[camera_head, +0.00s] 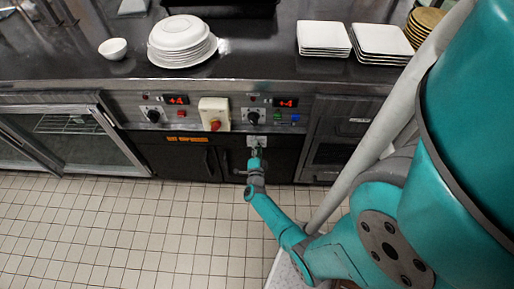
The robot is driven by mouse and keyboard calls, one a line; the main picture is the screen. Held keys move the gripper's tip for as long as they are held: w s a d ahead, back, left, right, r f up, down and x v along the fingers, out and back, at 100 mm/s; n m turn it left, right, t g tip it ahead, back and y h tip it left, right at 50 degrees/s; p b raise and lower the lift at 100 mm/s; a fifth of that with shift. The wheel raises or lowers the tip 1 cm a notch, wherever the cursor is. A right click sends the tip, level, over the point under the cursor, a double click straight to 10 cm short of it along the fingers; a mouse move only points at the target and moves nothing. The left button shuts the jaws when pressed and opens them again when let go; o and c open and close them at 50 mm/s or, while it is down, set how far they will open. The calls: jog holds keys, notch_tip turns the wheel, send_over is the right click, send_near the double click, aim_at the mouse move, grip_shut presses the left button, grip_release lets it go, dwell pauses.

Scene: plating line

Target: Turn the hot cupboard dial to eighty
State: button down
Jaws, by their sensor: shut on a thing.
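My teal arm reaches across the floor to the front of the counter. My gripper (256,150) is at a small light-grey panel (266,141) on the dark cupboard front, below the right-hand display. It is shut on what appears to be the hot cupboard dial at that panel. The dial is mostly hidden behind the gripper, so its pointer and any scale marks cannot be read.
Above are two black knobs (153,115) and (252,117), red displays (176,99) and (286,102), and a red switch (215,125) on a cream box. Plate stacks (180,42) and (323,38) stand on the counter. The tiled floor (120,225) is clear at left.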

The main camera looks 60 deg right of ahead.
jog(key=m, duration=1)
jog(key=shift+f, duration=0.15)
jog(key=shift+m, duration=0.5)
jog(key=c, duration=0.8)
grip_release()
jog(key=v, duration=1.2)
jog(key=shift+s+f, duration=0.1)
